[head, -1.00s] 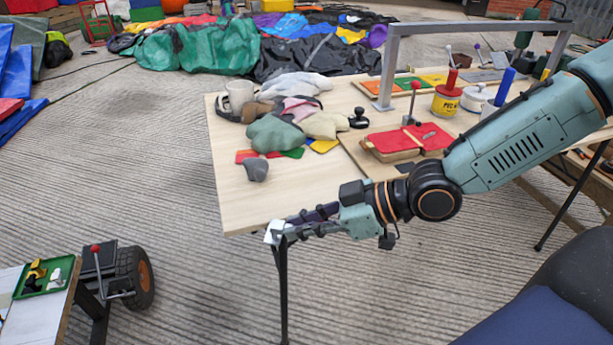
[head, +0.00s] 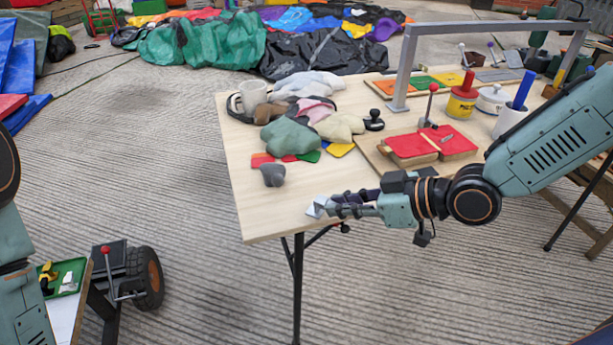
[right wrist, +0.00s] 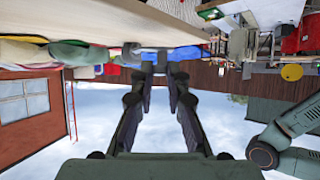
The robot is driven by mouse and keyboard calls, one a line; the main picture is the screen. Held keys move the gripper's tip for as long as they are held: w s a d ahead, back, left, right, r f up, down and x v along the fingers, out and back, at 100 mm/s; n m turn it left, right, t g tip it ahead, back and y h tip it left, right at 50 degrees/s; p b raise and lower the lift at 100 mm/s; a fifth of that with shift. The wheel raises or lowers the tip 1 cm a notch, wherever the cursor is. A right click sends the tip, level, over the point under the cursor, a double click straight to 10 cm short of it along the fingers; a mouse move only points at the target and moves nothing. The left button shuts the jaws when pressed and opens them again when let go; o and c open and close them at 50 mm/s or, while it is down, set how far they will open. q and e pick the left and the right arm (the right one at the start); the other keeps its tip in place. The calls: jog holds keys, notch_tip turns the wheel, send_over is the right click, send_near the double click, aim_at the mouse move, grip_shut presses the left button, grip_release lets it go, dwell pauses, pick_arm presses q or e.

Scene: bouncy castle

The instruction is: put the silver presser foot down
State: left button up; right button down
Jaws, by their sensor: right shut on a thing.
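The silver presser foot (head: 316,208) is a small pale metal piece at the tips of my right gripper (head: 330,207) in the head view. The gripper is shut on it and points left. The piece appears over the bare front part of the wooden table (head: 262,222); I cannot tell whether it touches the top. In the right wrist view, the fingers of my right gripper (right wrist: 158,78) come together at the tips, and the held piece is hard to make out. My left arm shows at the left edge of the head view, but its gripper is out of view.
A grey lump (head: 272,175) lies left of the gripper, with fabric pieces (head: 290,136) behind it. A red pad (head: 428,146), a black-handled stamp (head: 374,120) and a grey metal frame (head: 405,60) stand farther back. A green tray (head: 72,268) is at lower left.

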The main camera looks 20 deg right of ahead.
jog(key=w+d+r+m+t+h+p, duration=0.25)
jog(key=w+r+m+h+p, duration=0.35)
jog(key=w, duration=0.5)
jog(key=f+b, duration=0.1)
jog(key=f, duration=0.1)
jog(key=f+n+y+b, duration=0.1)
jog(key=f+y+b, duration=0.1)
jog(key=f, duration=0.1)
jog(key=shift+w+a+f+n+b, duration=0.15)
jog(key=shift+a+f+n+b, duration=0.15)
jog(key=shift+b, duration=0.05)
notch_tip(320, 180, down, 3)
jog(key=shift+f+b, duration=0.1)
jog(key=shift+b, duration=0.45)
pick_arm(q)
notch_tip(320, 180, up, 2)
jog(key=shift+a+r, duration=0.15)
jog(key=shift+r, duration=0.05)
jog(key=shift+f, duration=0.15)
pick_arm(e)
jog(key=shift+f, duration=0.2)
jog(key=c, duration=1.3)
grip_release()
jog(key=shift+c, duration=0.2)
